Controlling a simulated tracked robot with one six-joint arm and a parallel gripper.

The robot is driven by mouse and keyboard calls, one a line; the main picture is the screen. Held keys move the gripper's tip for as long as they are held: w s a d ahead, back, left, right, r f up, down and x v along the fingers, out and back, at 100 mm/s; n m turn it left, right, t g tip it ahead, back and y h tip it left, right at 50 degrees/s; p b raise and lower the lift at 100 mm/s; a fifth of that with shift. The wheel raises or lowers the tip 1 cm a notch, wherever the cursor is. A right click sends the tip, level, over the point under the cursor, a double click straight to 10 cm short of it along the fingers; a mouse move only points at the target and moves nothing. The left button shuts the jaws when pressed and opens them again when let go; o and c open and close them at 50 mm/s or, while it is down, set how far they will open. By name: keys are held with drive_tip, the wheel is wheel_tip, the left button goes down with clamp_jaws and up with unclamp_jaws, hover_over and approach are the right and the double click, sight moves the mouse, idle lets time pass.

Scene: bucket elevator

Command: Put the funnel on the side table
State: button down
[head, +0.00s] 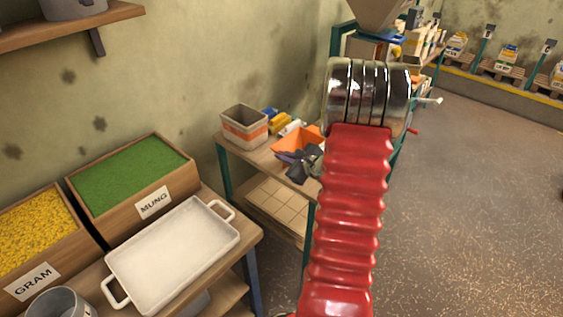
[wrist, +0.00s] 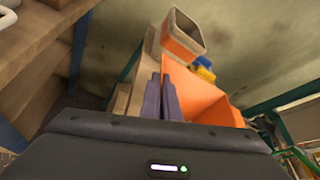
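The orange funnel (head: 300,139) is an angular, wide-mouthed piece at the side table (head: 255,157), near its right end. It looks large in the wrist view (wrist: 205,98). My gripper (head: 292,158) has its two purple-grey fingers close together at the funnel's near left edge. In the wrist view, the fingers (wrist: 162,97) stand on either side of the funnel's thin wall, so it looks shut on it. I cannot tell whether the funnel touches the tabletop. Its underside is hidden.
A tan bin with an orange band (head: 244,127) stands at the table's left back. Yellow and blue items (head: 279,122) lie behind the funnel. A white tray (head: 172,255) is on the bench at left, beside the MUNG box (head: 135,175). A grey hopper (head: 380,14) rises beyond the table.

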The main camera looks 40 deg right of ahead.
drive_tip(key=shift+f, duration=0.95)
drive_tip(key=c, duration=2.5)
unclamp_jaws()
drive_tip(key=o, duration=0.5)
drive_tip(key=shift+s, duration=0.1)
drive_tip(key=v, duration=1.2)
